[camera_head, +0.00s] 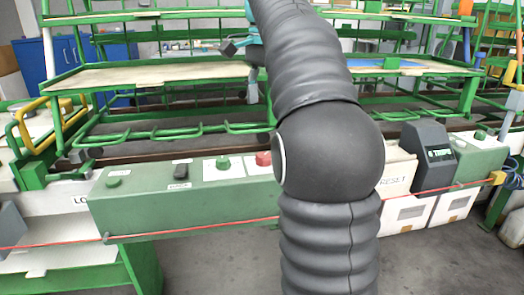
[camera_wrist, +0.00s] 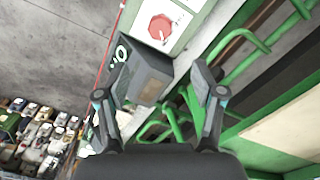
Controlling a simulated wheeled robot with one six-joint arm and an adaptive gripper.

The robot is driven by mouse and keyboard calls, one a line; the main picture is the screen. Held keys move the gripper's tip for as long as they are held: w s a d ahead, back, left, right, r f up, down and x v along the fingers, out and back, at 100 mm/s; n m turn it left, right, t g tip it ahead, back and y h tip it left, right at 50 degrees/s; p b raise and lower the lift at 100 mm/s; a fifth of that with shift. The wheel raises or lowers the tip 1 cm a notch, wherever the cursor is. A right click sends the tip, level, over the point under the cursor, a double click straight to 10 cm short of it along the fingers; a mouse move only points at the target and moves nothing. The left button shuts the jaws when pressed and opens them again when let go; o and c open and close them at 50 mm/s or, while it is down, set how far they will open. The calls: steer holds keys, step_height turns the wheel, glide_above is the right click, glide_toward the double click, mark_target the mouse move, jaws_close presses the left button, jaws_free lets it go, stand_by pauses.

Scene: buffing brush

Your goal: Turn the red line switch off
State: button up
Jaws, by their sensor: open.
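A red octagonal knob (camera_wrist: 160,28) sits on a white plate on a green housing, near the top of the wrist view. In the head view a red button (camera_head: 263,158) stands on the green control panel (camera_head: 210,208), partly beside my arm. I cannot tell whether the two are the same part, because my arm covers the panel's right portion. My gripper (camera_wrist: 158,78) is open and empty. The knob lies beyond its fingertips, apart from them. In the head view part of my gripper (camera_head: 230,47) shows above the panel, at the upper rack.
A dark display box (camera_head: 430,152) stands right of my arm and shows between my fingers in the wrist view. Green racks (camera_head: 150,78) stand behind.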

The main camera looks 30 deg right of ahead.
mark_target(264, 155)
step_height(264, 155, down, 13)
steer(key=b, duration=0.3)
steer(key=shift+f+b, duration=0.1)
steer(key=shift+b, duration=0.25)
steer(key=c, duration=1.1)
steer(key=shift+c, duration=0.2)
